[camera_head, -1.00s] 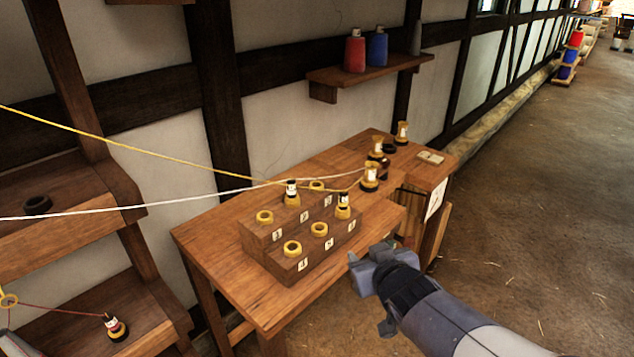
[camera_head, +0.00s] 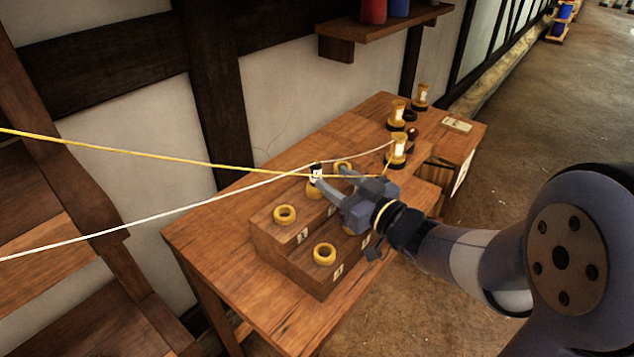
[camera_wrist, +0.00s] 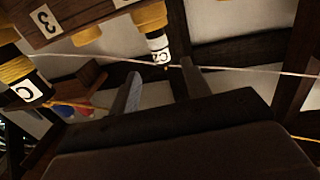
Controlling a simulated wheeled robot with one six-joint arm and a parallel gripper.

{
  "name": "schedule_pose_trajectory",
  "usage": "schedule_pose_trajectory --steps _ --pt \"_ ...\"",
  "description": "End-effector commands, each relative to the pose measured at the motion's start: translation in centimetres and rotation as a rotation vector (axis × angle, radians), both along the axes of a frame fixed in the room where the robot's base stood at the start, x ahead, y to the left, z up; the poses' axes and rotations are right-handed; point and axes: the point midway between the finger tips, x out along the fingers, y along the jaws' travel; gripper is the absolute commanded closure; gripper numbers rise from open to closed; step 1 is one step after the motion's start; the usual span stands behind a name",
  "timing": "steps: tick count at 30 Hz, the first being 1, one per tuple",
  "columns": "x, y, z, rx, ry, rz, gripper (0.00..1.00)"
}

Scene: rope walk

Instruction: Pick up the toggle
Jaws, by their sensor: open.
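A toggle (camera_head: 316,172) with a black and white top and a yellow base stands in the upper step of the wooden stepped block (camera_head: 283,262). My gripper (camera_head: 330,174) is open over the block, its fingers close to this toggle; I cannot tell whether they touch it. In the wrist view, a toggle (camera_wrist: 159,44) with a white label hangs in the picture just beyond the gap between my open fingertips (camera_wrist: 160,72). Another toggle (camera_wrist: 28,88), black with a white label marked C, shows at the left. My gripper hides the front right of the block in the head view.
Yellow rings (camera_head: 285,214) sit on the block's numbered places. A yellow cord (camera_head: 130,146) and a white cord (camera_head: 140,223) cross the bench (camera_head: 215,255) near my gripper. Several yellow spools (camera_head: 398,150) stand behind, and a wall shelf (camera_head: 380,32) is above.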

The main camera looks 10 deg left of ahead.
Motion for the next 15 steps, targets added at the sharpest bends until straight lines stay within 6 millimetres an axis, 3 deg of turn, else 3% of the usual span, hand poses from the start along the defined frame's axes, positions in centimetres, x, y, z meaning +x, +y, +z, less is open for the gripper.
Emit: schedule_pose_trajectory --steps 15 --pt "3.4 4.7 0.0 -0.001 0.001 -0.001 0.55"
